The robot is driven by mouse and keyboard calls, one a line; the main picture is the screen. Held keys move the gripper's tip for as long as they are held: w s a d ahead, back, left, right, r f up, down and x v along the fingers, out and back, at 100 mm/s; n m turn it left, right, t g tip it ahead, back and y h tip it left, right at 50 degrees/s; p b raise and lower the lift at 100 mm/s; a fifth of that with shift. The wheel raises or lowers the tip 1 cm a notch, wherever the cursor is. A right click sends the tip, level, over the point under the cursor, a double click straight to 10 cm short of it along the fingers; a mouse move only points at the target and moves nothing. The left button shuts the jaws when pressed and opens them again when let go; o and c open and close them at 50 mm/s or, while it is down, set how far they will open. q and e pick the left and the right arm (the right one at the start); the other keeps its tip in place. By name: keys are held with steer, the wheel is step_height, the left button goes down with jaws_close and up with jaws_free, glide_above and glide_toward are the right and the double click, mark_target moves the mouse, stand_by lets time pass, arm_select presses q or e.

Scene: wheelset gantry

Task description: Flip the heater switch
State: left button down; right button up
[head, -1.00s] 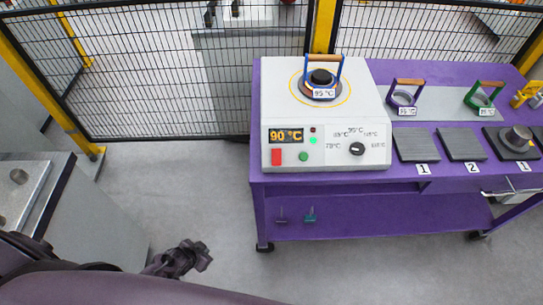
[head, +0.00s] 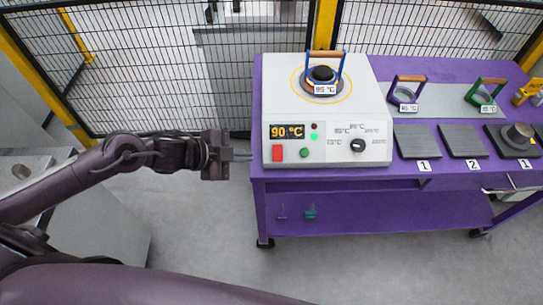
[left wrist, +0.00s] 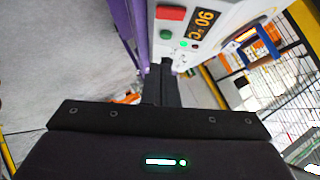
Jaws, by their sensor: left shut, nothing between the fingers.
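The white heater (head: 325,120) stands on the left end of the purple bench. Its front panel has a display (head: 287,132) reading 90 °C, a red switch (head: 278,153), a green button (head: 304,153), a lit green lamp (head: 314,137) and a black dial (head: 358,146). My left gripper (head: 248,155) is shut and empty, just left of the panel, apart from the red switch. In the left wrist view the shut fingers (left wrist: 163,80) point toward the panel, with the red switch (left wrist: 171,13) and green button (left wrist: 166,34) beyond them. My right gripper is not in view.
A blue-framed ring with a wooden handle (head: 324,70) sits on the heater top. Other handled rings and grey plates stand to the right on the purple bench (head: 440,186). A mesh fence (head: 150,75) runs behind.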

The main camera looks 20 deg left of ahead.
arm_select(q)
steer(key=shift+w, duration=0.1)
steer(key=p, duration=0.2)
glide_toward(282, 158)
steer(key=x, duration=0.4)
steer(key=shift+w+d, duration=0.25)
steer(key=shift+d, duration=0.25)
steer(key=shift+w+a+f, duration=0.1)
steer(key=shift+w+f, duration=0.15)
steer(key=shift+f, duration=0.25)
